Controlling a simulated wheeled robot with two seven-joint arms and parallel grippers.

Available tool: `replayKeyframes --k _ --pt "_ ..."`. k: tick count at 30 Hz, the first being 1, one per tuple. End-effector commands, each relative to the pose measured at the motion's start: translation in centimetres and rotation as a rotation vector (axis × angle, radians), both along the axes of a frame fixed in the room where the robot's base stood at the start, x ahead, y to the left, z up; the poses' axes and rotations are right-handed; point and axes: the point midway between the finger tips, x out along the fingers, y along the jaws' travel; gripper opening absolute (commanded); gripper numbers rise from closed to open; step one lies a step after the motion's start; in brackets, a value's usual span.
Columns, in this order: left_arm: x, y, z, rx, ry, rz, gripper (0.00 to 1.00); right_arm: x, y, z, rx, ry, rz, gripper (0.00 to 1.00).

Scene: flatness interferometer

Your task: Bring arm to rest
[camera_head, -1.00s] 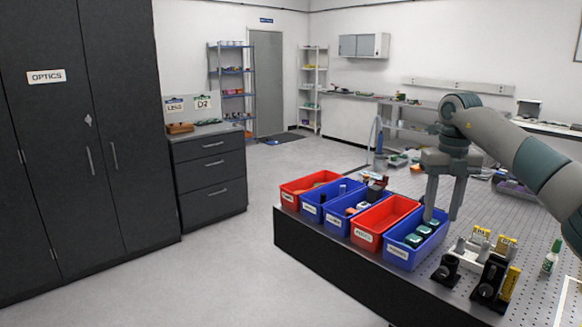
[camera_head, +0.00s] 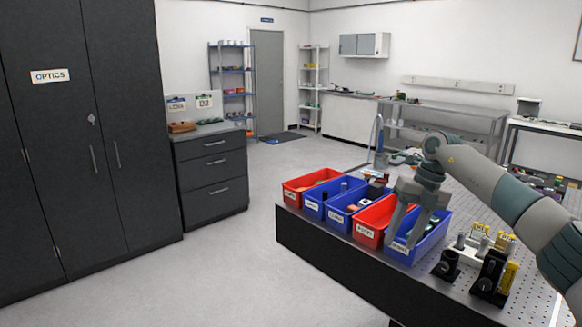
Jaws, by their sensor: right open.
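My right arm (camera_head: 490,185) comes in from the right edge. My right gripper (camera_head: 402,240) is open and points down, with its two fingers apart, in front of or over the nearest blue bin (camera_head: 402,253) and the red bin (camera_head: 367,236) beside it. I see nothing between the fingers. The gripper partly hides both bins, and I cannot tell whether its tips touch them. My left gripper is out of view.
More red (camera_head: 290,194) and blue bins (camera_head: 335,217) stand in a row along the edge of the perforated table (camera_head: 535,285). Black optical mounts (camera_head: 489,275) stand at the near corner. A dark cabinet (camera_head: 75,150) and drawers (camera_head: 212,180) stand left; the floor between is clear.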

Motion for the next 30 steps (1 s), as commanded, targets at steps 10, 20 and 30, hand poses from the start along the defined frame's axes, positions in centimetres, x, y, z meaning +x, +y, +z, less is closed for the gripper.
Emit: replayKeyframes --k 10,20,30 --pt "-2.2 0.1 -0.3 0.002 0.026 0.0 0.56 -0.6 12.4 -11.5 0.483 0.05 -0.024 0.4" --pt "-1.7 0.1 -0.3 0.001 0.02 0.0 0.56 -1.6 20.9 -20.7 0.979 0.111 -0.318 0.4" --pt "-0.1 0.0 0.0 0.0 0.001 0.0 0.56 -3.4 20.9 -33.1 1.295 0.179 -0.891 0.4"
